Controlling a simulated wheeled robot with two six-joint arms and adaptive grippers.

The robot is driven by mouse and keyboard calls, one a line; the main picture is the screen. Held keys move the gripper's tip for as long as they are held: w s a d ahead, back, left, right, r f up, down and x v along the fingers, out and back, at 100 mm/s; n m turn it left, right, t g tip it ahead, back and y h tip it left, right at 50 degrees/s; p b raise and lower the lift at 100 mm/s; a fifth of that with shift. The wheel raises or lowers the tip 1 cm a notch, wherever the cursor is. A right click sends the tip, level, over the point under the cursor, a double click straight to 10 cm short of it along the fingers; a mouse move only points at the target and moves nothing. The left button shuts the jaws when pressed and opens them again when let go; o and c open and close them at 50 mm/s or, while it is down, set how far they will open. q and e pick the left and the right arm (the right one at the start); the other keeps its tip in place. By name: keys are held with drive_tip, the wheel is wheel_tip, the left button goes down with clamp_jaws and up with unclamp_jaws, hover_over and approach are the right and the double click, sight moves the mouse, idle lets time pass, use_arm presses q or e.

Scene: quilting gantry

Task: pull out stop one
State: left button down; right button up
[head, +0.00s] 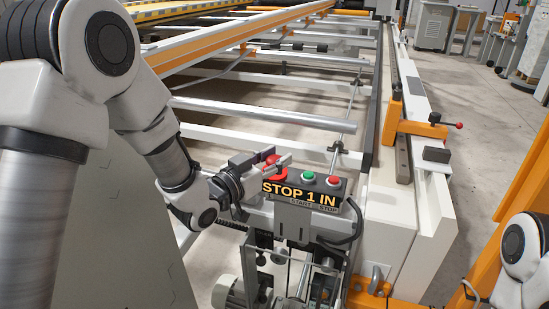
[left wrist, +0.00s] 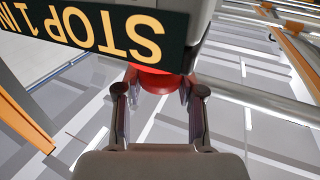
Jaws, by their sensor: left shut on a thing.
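Stop one is a red mushroom button (head: 273,168) on the left end of a small control box (head: 318,178) whose label reads "STOP 1 IN". My left gripper (head: 272,163) reaches in from the left and is shut on the red button. In the left wrist view the red button (left wrist: 155,80) sits between the two fingers (left wrist: 158,95), with the label plate upside down above it. Part of the button is hidden by the fingers and the box. My right gripper is not in view; only part of my right arm shows at the right edge.
A green button (head: 308,176) and a smaller red button (head: 333,181) sit on the same box, right of stop one. The quilting frame's rails (head: 262,118) stretch behind. An orange bracket with a red-knobbed lever (head: 459,125) stands at the right. A black cable hangs beside the box.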

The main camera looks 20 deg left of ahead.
use_arm(q)
wheel_tip(320, 180, up, 2)
drive_tip(key=shift+p, duration=0.85)
drive_tip(key=c, duration=0.7)
unclamp_jaws()
drive_tip(key=shift+f, duration=0.1)
drive_tip(key=v, duration=0.7)
drive_tip(key=shift+s, duration=0.15)
drive_tip(key=shift+a+f, duration=0.1)
